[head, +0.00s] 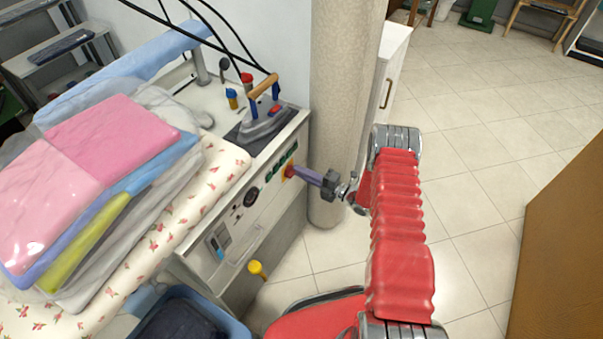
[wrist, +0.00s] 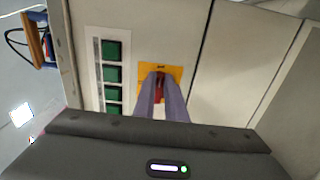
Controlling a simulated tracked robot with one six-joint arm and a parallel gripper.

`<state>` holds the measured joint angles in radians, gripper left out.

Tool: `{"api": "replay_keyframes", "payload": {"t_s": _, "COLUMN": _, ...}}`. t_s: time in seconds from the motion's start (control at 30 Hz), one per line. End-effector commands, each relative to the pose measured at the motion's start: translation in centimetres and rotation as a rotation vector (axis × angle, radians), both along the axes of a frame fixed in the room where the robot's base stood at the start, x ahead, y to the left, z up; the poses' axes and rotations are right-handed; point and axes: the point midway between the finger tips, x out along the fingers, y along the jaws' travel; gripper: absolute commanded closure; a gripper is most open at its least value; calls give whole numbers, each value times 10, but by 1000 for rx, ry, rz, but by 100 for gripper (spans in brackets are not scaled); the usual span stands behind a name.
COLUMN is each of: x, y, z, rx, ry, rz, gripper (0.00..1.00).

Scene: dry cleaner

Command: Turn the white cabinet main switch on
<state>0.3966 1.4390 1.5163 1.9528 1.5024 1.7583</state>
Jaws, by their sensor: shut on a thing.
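The white cabinet (head: 262,190) has a control panel on its front face. Its main switch is a red knob (wrist: 159,86) on a yellow plate (wrist: 174,70), at the right end of the panel. The yellow plate also shows in the head view (head: 287,172), partly covered by my gripper. My gripper (wrist: 160,80) has its two purple fingers shut on the red knob. The fingers hide most of the knob, so its exact angle is hard to tell.
Green buttons (wrist: 112,75) sit left of the switch. An iron (head: 264,112) stands on the cabinet top beside folded, bagged clothes (head: 95,150). A round column (head: 342,90) rises close behind my gripper. A blue bin (head: 235,328) is below. Tiled floor (head: 470,130) is open to the right.

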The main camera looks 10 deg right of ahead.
Motion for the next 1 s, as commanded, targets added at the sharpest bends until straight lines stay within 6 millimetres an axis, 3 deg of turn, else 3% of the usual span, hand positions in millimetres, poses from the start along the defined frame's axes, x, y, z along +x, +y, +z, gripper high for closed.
{"api": "replay_keyframes", "payload": {"t_s": 0.27, "x": 0, "y": -2, "z": -1, "rx": -3, "ry": 3, "rz": -6, "gripper": 71}}
{"api": "replay_keyframes", "payload": {"t_s": 0.67, "x": -4, "y": -6, "z": -1, "rx": -2, "ry": 2, "rz": -3, "gripper": 70}}
{"api": "replay_keyframes", "payload": {"t_s": 1.0, "x": -37, "y": -40, "z": -1, "rx": -1, "ry": 3, "rz": -6, "gripper": 70}}
